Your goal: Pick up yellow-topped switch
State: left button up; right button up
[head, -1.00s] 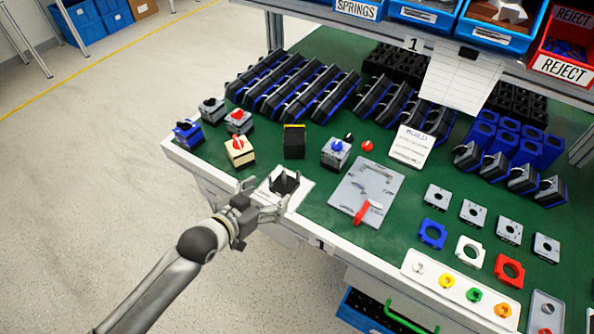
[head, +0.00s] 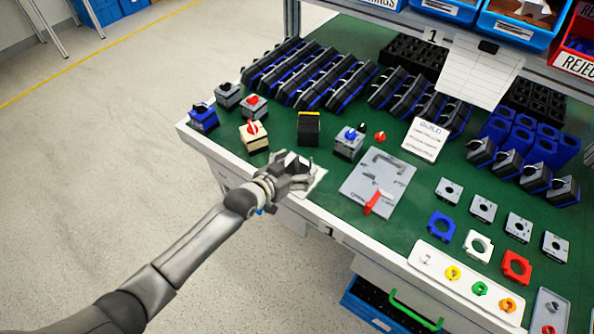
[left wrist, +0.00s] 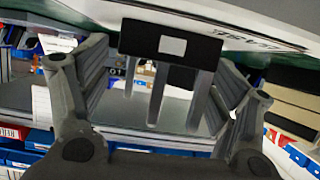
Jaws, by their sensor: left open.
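The yellow-topped switch (head: 308,127) is a dark block with a yellow upper edge. It stands on the green bench near its front left part. My left gripper (head: 297,168) is open over the white plate (head: 318,184) at the bench's front edge. It is nearer the front edge than the yellow-topped switch and apart from it. The gripper hides most of the plate and any part on it. In the left wrist view the spread fingers (left wrist: 160,100) show with a dark part with a white square (left wrist: 172,45) beyond them. My right gripper is not in view.
A beige switch with a red knob (head: 253,136) stands left of the yellow-topped one. A grey switch with a blue knob (head: 349,142) stands right of it. Rows of black-and-blue units (head: 310,72) fill the area behind. A grey fixture with a red handle (head: 378,183) lies to the right.

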pick_arm(q)
jog(key=shift+w+d+f, duration=0.15)
jog(key=shift+w+d, duration=0.05)
jog(key=shift+w, duration=0.05)
jog(key=c, duration=1.1)
jog(key=shift+c, duration=0.2)
jog(key=shift+r, duration=0.2)
